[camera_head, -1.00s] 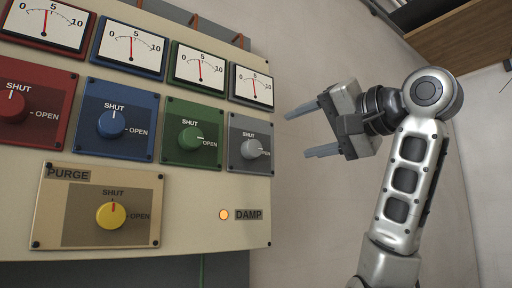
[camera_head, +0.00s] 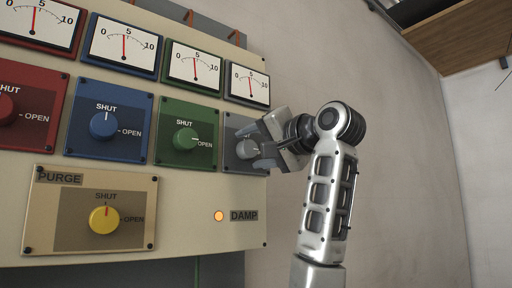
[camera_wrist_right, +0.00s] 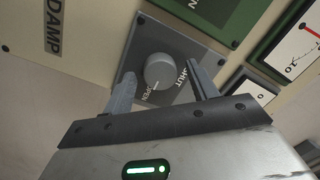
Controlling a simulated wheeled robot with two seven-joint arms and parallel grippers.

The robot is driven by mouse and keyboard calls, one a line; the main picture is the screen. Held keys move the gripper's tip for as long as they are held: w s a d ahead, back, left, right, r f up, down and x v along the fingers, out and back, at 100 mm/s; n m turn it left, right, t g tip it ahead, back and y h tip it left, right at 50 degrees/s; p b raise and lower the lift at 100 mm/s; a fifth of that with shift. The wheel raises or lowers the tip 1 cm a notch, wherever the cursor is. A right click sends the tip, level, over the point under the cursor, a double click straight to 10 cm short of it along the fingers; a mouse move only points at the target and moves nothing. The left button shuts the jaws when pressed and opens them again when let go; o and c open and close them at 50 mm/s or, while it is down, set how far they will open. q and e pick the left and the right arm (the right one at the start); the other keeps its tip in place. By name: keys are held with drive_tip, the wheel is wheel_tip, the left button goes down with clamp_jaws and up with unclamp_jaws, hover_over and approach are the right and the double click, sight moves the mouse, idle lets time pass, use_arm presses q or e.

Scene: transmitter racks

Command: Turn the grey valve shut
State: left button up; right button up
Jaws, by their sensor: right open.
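The grey valve (camera_head: 247,149) is a round knob on a grey plate at the right end of the valve row. In the right wrist view the grey valve (camera_wrist_right: 159,71) sits between my fingertips, and its pointer mark is toward the OPEN label. My right gripper (camera_head: 256,148) is at the grey plate, partly covering it and its labels. In the wrist view my right gripper (camera_wrist_right: 160,85) is open, with one finger on each side of the knob; I cannot tell whether they touch it. My left gripper is not in view.
Left of it are the green valve (camera_head: 185,139), pointing to OPEN, and the blue valve (camera_head: 103,125), pointing to SHUT. A yellow PURGE valve (camera_head: 104,220) points to SHUT below. The DAMP lamp (camera_head: 219,216) glows orange. Gauges line the top. Right of the panel is free room.

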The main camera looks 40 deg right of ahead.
drive_tip(key=c, duration=1)
